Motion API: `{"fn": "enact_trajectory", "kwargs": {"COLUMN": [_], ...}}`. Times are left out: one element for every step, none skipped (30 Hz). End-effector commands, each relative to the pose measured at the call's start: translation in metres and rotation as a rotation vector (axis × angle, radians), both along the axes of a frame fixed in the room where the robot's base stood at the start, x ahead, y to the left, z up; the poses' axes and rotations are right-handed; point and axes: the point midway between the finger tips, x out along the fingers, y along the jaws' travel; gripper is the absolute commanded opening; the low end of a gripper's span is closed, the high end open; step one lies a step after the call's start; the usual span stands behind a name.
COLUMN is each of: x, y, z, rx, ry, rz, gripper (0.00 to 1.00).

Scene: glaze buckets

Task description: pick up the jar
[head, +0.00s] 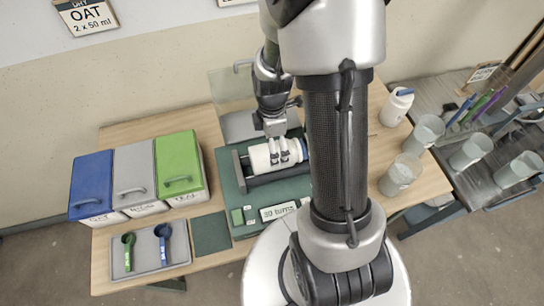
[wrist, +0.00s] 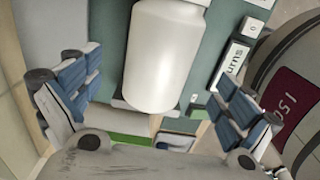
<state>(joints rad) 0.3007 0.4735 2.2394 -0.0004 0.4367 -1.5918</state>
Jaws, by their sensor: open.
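A white jar (head: 260,158) with a blue end lies on its side on a dark rack on the green board (head: 240,212). My gripper (head: 279,157) is over the jar's middle, its fingers pointing down at it. In the wrist view the white jar (wrist: 165,55) fills the top middle, and my gripper's blue-padded fingers (wrist: 155,103) are spread wide on either side with gaps to it. The jar's upper end is cut off there.
Blue (head: 92,183), grey (head: 135,172) and green (head: 180,165) lidded bins stand at left. A tray (head: 150,255) holds two scoops. Clear cups (head: 401,174) stand at right, near my arm. A "30 turns" sign (head: 278,211) lies in front of the rack.

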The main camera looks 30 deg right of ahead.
Motion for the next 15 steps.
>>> {"fn": "enact_trajectory", "kwargs": {"x": [0.000, 0.000, 0.000, 0.000, 0.000, 0.000, -0.001, -0.001, -0.001, -0.001, -0.001, -0.002, -0.002, -0.002, -0.002], "y": [0.000, 0.000, 0.000, 0.000, 0.000, 0.000, 0.000, 0.000, -0.001, -0.001, -0.001, -0.002, -0.002, -0.002, -0.002], "z": [-0.006, -0.007, -0.008, -0.009, -0.010, -0.012, -0.014, -0.017, -0.022, -0.026, -0.031, -0.038, -0.043, -0.048, -0.054], "rx": [0.000, 0.000, 0.000, 0.000, 0.000, 0.000, 0.000, 0.000, 0.001, 0.001, 0.001, 0.001, 0.001, 0.001, 0.001], "ry": [0.001, 0.001, 0.000, 0.000, 0.000, 0.000, 0.001, 0.001, 0.002, 0.002, 0.003, 0.003, 0.003, 0.003, 0.003], "rz": [0.000, 0.000, 0.000, 0.000, 0.000, -0.001, -0.001, -0.001, -0.001, -0.001, -0.001, -0.001, -0.001, -0.001, -0.001], "gripper": [0.98, 0.98, 0.98, 0.98, 0.98, 0.98, 0.98, 0.98, 0.98, 0.98, 0.98, 0.98, 0.98, 0.98, 0.98]}}
